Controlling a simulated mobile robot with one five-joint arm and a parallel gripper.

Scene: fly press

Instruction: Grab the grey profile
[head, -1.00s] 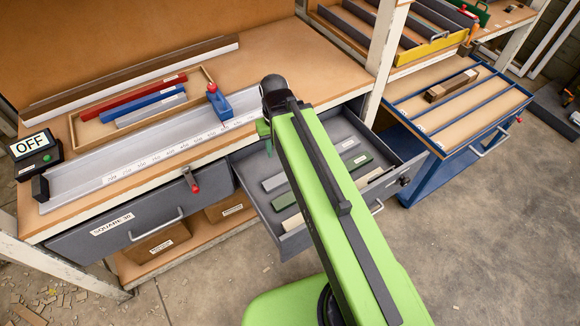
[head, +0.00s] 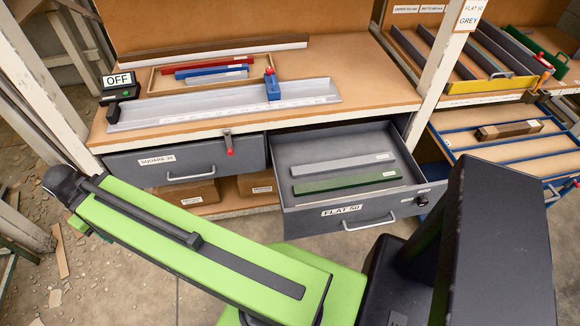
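A grey profile (head: 343,164) with a white label lies flat in the open drawer marked FLAT 50 (head: 283,166). A green profile (head: 347,182) lies parallel in front of it. Another, shorter grey profile (head: 216,76) lies in a wooden tray on the bench, in front of blue and red ones. My green arm reaches across the lower left, its dark joint at the far left, away from the drawer. My gripper cannot be seen, so its state is hidden.
A sign reading FLAT 50 GREY (head: 470,15) hangs on the post. The drawer marked SQUARE 30 (head: 186,165) is shut. A measuring channel with a blue stop (head: 272,86) lies along the bench front. A blue-edged cart (head: 440,150) stands right. Dark parts fill the lower right.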

